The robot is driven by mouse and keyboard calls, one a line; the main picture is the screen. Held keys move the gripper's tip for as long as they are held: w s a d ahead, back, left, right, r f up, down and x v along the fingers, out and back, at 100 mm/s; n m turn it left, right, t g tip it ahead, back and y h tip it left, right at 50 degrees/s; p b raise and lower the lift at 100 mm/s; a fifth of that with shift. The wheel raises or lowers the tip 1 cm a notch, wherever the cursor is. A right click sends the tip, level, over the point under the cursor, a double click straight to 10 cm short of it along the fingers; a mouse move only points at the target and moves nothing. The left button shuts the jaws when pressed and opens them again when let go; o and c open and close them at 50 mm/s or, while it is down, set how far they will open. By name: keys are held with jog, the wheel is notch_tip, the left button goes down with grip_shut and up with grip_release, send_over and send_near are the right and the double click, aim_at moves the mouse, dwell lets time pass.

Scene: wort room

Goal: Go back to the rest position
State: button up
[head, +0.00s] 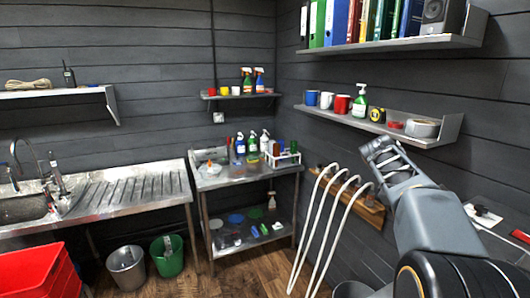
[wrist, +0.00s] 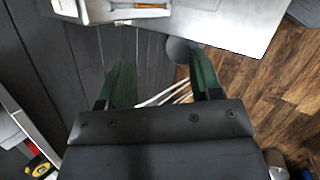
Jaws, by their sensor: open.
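My gripper (head: 376,160) is raised at the right of the head view, in front of the dark plank wall and just below the lower wall shelf. In the wrist view my gripper (wrist: 163,78) shows two dark green finger pads set well apart, with nothing between them but background. The jaws are open and empty. The white hoses (head: 322,225) hang from a wooden wall rack (head: 360,205) beside and below my gripper. Their thin white lines also show between the fingers in the wrist view (wrist: 170,94).
The lower shelf (head: 432,141) holds mugs, a bottle, a tape measure (head: 377,115) and tape, close above my gripper. A steel table (head: 245,177) with bottles stands in the corner. A sink counter (head: 130,196), two buckets and red crates (head: 40,275) are left. Some wooden floor is clear.

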jog(key=s+a+f+m+t+y, duration=0.2)
jog(key=s+a+f, duration=0.2)
jog(key=a, duration=0.3)
jog(key=s+a+f+m+t+y+b, duration=0.1)
jog(key=s+a+f+m+t+y, duration=0.1)
jog(key=s+a+f, duration=0.3)
jog(key=s+a+f+m+t+y+b, duration=0.1)
jog(key=s+a+f, duration=0.4)
jog(key=a, duration=0.5)
jog(key=shift+s+f+m+t+y, duration=0.3)
jog(key=shift+m+t+y, duration=0.3)
jog(key=shift+y, duration=0.4)
jog(key=shift+s+a+f+m, duration=0.15)
jog(key=shift+s+f+m, duration=0.05)
jog(key=shift+f+m, duration=0.1)
